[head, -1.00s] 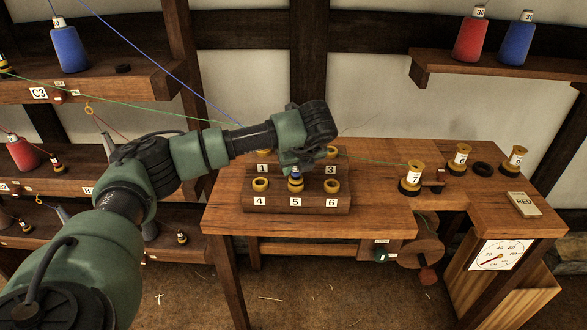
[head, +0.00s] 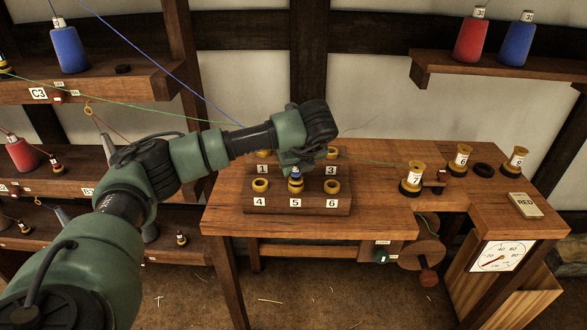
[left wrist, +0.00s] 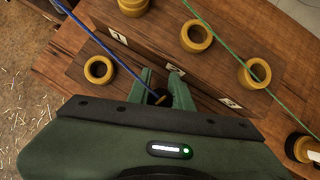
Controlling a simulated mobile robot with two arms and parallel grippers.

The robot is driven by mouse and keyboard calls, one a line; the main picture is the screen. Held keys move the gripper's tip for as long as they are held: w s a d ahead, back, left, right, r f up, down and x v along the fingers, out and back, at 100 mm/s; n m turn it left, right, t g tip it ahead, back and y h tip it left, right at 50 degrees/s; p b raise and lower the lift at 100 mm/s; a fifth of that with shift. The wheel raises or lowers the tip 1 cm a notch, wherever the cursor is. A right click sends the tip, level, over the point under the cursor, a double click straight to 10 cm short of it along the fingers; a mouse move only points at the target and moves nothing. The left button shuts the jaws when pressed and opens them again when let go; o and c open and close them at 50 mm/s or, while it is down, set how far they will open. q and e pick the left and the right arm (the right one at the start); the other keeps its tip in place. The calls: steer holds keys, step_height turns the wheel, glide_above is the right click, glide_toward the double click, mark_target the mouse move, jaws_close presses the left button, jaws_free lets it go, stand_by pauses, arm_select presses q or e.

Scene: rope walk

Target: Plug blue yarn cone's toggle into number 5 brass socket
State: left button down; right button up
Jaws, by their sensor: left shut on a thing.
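My left gripper (head: 296,168) is shut on the blue toggle (head: 295,174), pointing down over the stepped wooden block (head: 275,204). The toggle stands upright at the number 5 brass socket (head: 295,187), in the middle of the front row; I cannot tell how deep it sits. In the left wrist view the jaws (left wrist: 161,97) close around the toggle's dark end, with blue yarn running to it. Socket 4 (head: 260,186) and socket 6 (head: 332,186) are empty. My gripper hides socket 2. A blue cone (head: 69,48) stands on the upper left shelf. My right gripper is out of view.
Green yarn (left wrist: 232,52) crosses above the block's back row. Left shelves hold a red cone (head: 24,153); a right shelf (head: 500,70) holds red and blue cones. The bench front (head: 380,218) is clear.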

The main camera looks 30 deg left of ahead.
mark_target(298, 176)
arm_select(q)
steer(key=shift+f+b, duration=0.5)
steer(key=c, duration=1.5)
jaws_free()
steer(key=shift+c, duration=0.2)
steer(key=shift+p+v, duration=1.15)
steer(key=shift+v, duration=1.75)
steer(key=p+v, duration=0.1)
steer(key=v, duration=0.4)
steer(key=shift+s+r+p, duration=0.1)
steer(key=shift+r+p, duration=0.05)
steer(key=shift+p, duration=0.2)
